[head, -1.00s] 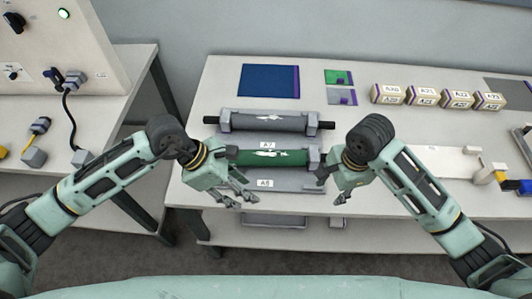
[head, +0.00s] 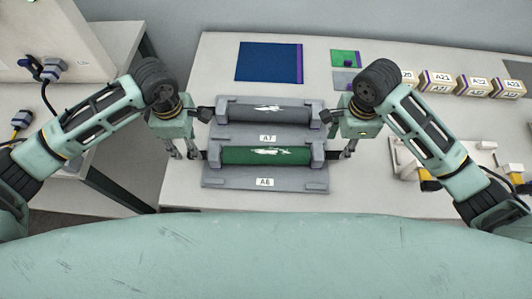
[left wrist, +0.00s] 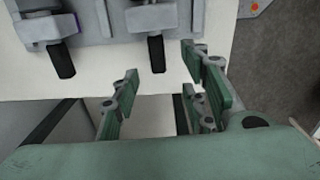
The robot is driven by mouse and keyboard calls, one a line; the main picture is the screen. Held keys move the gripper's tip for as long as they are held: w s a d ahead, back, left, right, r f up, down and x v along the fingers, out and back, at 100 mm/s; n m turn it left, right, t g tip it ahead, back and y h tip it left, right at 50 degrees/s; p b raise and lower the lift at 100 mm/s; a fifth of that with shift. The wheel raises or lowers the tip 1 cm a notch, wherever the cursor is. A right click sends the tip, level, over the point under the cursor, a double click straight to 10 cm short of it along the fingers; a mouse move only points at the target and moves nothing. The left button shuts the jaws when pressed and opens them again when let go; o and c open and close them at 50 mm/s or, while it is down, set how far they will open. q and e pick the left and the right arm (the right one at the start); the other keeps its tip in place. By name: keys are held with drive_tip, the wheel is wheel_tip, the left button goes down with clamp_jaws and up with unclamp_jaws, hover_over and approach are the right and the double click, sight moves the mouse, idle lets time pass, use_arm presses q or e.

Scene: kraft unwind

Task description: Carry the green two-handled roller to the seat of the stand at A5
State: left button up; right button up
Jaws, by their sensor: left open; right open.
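The green roller (head: 266,155) lies level in the front grey stand (head: 225,183), whose label seems to read A8. Its dark handles stick out at both ends. My left gripper (head: 183,154) is open beside its left handle. In the left wrist view the open fingers (left wrist: 160,75) point toward the end of a dark handle (left wrist: 157,55), which shows between their tips, not clasped. My right gripper (head: 343,154) is open at the right handle (head: 334,156). Contact there is unclear. No label A5 is readable.
A grey roller (head: 265,115) lies in the stand behind, labelled A7. A blue mat (head: 268,62) and a green pad (head: 344,58) lie farther back. Several labelled boxes (head: 471,85) stand at the right. A white fixture (head: 408,160) stands right of my right gripper.

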sight(337, 153)
use_arm(q)
wheel_tip(337, 153, down, 7)
drive_tip(key=shift+w+r, duration=0.1)
use_arm(e)
wheel_tip(337, 153, down, 7)
drive_tip(key=shift+w+r, duration=0.1)
drive_tip(key=shift+w, duration=0.05)
use_arm(q)
drive_tip(key=shift+w+f, duration=0.15)
drive_tip(key=shift+f, duration=0.35)
use_arm(e)
drive_tip(key=shift+w+f, duration=0.1)
drive_tip(key=shift+f, duration=0.4)
use_arm(q)
clamp_jaws()
use_arm(e)
clamp_jaws()
use_arm(q)
drive_tip(key=shift+r, duration=0.15)
use_arm(e)
drive_tip(key=shift+r, duration=0.15)
